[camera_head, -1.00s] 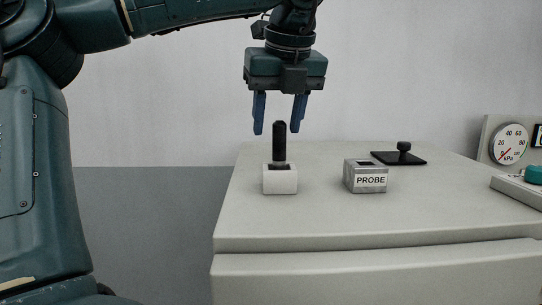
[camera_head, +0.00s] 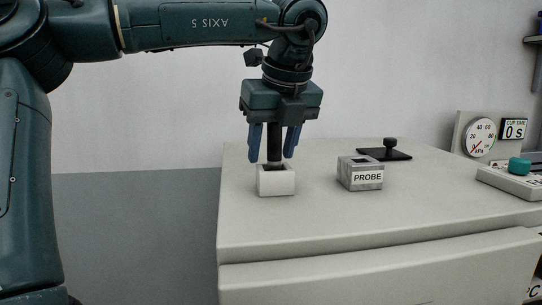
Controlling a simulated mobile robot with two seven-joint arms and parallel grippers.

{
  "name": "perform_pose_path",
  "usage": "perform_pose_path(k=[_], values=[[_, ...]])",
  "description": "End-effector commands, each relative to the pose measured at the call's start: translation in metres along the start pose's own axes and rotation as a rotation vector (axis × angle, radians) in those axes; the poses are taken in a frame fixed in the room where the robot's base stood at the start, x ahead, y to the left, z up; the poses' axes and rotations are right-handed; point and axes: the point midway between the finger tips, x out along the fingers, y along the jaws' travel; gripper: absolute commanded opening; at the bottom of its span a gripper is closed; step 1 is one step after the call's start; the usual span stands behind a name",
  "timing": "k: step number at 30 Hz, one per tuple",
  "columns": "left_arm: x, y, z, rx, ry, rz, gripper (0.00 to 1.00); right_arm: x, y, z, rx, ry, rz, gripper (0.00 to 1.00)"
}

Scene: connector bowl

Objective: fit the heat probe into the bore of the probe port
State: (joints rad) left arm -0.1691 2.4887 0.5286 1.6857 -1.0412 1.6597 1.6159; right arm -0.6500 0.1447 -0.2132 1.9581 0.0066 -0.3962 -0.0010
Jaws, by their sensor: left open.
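The heat probe (camera_head: 274,145) is a black upright rod standing in a white block-shaped holder (camera_head: 276,182) on the counter. The probe port is a grey metal block (camera_head: 360,174) labelled PROBE, with a dark square bore (camera_head: 361,161) in its top, to the right of the holder. My left gripper (camera_head: 270,158) points down over the holder, with its blue fingers open on either side of the probe. The probe's upper end is between the fingers and close under the palm. My right gripper is not in view.
A black plate with a knob (camera_head: 389,149) lies behind the port. A kPa gauge (camera_head: 480,137), a CUP TIME display (camera_head: 514,129) and a box with a teal knob (camera_head: 519,166) stand at the right. The counter (camera_head: 350,222) is clear in front.

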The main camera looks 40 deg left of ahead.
Motion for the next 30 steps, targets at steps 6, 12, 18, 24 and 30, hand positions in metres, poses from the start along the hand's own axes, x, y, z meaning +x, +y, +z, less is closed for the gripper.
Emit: perform_pose_path(k=[6,12,18,24,30], values=[[-0.0001,0.0002,0.0002,0.0,0.0,0.0,0.33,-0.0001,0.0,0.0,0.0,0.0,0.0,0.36],[-0.0002,0.0003,0.0003,0.0,0.0,0.0,0.17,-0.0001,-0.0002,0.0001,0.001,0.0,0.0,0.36],[-0.0002,0.0003,0.0004,0.0,0.0,0.0,0.01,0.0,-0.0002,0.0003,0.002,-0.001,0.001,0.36],[-0.0004,0.0003,0.0005,0.0,0.0,0.0,0.0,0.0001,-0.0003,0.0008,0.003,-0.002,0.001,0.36],[-0.0058,0.0,0.0031,-0.002,-0.002,-0.001,0.0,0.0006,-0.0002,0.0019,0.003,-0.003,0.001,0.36]])
